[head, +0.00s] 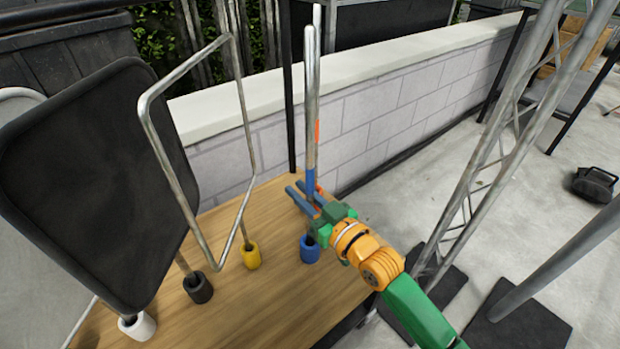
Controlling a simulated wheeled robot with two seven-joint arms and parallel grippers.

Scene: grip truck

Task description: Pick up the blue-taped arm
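The blue-taped arm (310,110) is a tall silver rod with a blue band low on it and an orange mark above. It stands upright, its lower end at a blue cup-like holder (310,249) on the wooden table. My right gripper (305,194) reaches in from the lower right at the height of the blue band. Its fingers are apart, with the rod beside or between them; whether they touch it I cannot tell. My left gripper does not show.
The wooden table (240,300) also bears yellow (251,257), black (198,288) and white (137,326) holders. A bent metal frame (165,165) and a black panel (90,180) rise at left. A truss (500,140) stands at right, a block wall (380,120) behind.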

